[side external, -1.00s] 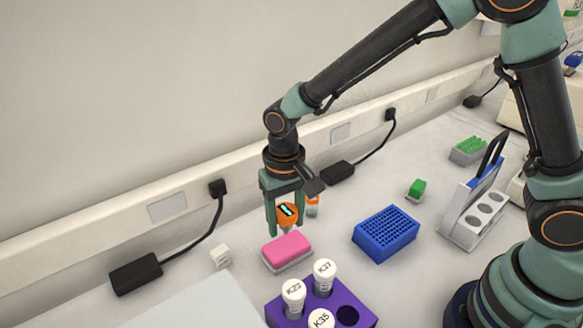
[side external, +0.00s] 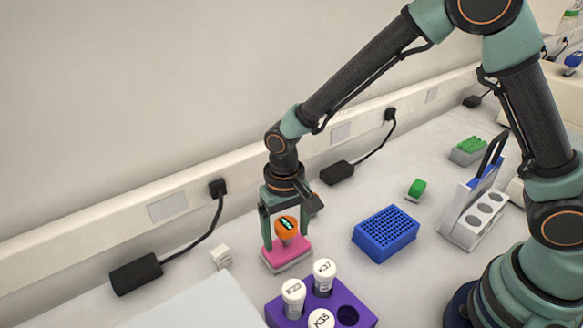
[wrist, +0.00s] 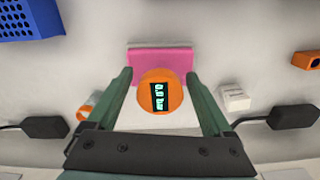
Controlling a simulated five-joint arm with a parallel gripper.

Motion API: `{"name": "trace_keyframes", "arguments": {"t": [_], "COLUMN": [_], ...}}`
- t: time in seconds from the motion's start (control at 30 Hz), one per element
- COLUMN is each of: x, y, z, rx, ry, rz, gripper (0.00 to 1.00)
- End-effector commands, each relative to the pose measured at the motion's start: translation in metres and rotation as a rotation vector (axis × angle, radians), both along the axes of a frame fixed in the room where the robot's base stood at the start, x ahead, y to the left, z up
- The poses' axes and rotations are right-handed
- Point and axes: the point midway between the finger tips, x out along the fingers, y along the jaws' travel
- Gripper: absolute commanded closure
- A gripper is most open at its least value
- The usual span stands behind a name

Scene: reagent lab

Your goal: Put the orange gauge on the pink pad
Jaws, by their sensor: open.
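The orange gauge (side external: 287,225) has a round head with a dark, lit display, and shows between my fingers in the wrist view (wrist: 150,103). It appears to stand upright on the pink pad (side external: 290,254), though its foot is hard to make out. The pad has a pale base; its pink top also shows in the wrist view (wrist: 160,58), partly hidden by the gauge. My gripper (side external: 286,240) is open and points down, its fingers on either side of the gauge. In the wrist view my gripper (wrist: 159,76) shows gaps beside the gauge head.
A purple rack (side external: 352,308) with white-capped vials stands in front of the pad. A blue rack (side external: 386,233) is to the right. A small white block (side external: 221,256) sits to the left. An orange-capped item (wrist: 88,108) lies near one finger in the wrist view.

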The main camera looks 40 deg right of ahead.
Motion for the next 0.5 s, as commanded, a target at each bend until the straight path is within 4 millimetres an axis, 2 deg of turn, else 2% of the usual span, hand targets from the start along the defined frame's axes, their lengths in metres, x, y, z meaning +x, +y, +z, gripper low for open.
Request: {"name": "trace_keyframes", "arguments": {"t": [0.13, 0.23, 0.5], "x": [0.000, 0.001, 0.002], "y": [0.000, 0.001, 0.001], "z": [0.005, 0.016, 0.071], "rx": [0.001, 0.002, 0.003], "ry": [-0.001, -0.003, -0.007], "rz": [0.000, 0.000, 0.000], "gripper": [0.15, 0.15, 0.15]}}
